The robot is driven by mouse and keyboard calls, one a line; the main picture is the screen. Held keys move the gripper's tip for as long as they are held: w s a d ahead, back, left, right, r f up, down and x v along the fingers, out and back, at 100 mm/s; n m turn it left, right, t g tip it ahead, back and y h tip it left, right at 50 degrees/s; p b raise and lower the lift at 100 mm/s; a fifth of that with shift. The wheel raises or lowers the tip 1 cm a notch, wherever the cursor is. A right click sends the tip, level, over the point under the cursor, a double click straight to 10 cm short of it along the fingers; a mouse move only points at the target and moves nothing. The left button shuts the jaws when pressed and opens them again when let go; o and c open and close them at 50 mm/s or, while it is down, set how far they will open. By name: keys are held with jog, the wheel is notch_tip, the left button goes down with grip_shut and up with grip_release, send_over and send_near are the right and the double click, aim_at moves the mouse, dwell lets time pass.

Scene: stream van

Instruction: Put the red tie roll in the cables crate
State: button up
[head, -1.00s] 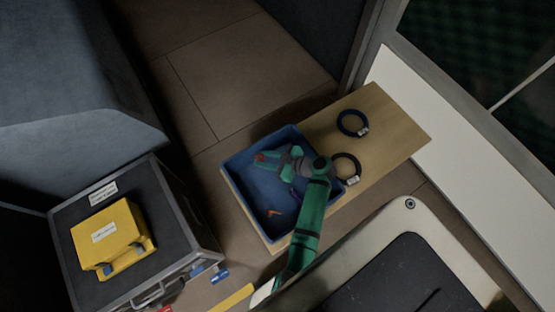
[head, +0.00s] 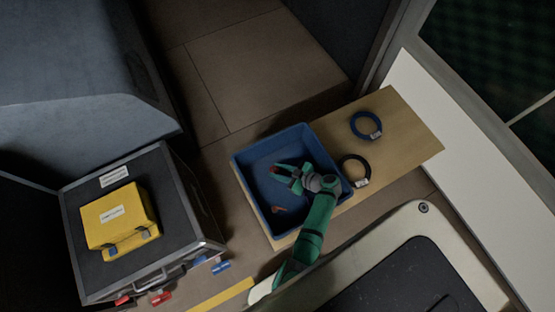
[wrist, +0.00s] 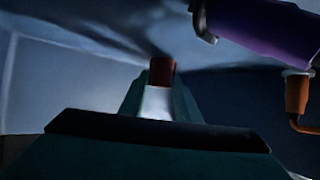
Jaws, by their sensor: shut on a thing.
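The cables crate is a blue open bin (head: 240,165) on the wooden bench. My gripper (head: 279,171) is over the inside of the crate, its fingers within the rim outline. It is shut on the red tie roll (head: 273,170), which shows small and dark red at the fingertips. In the wrist view the red tie roll (wrist: 161,71) sits between the fingertips with the blue crate walls behind it. I cannot tell whether the roll touches the crate floor.
In the crate lie an orange-ended item (head: 278,209) and, in the wrist view, a purple item (wrist: 265,25). A blue cable ring (head: 354,123) and a black cable ring (head: 367,166) lie on the bench (head: 410,130). A yellow case (head: 98,212) stands on a dark flight case (head: 185,200) at left.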

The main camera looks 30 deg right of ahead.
jog(key=shift+f, duration=0.2)
jog(key=o, duration=1)
jog(key=v, duration=0.7)
jog(key=shift+s+d+r, duration=0.15)
jog(key=shift+s, duration=0.05)
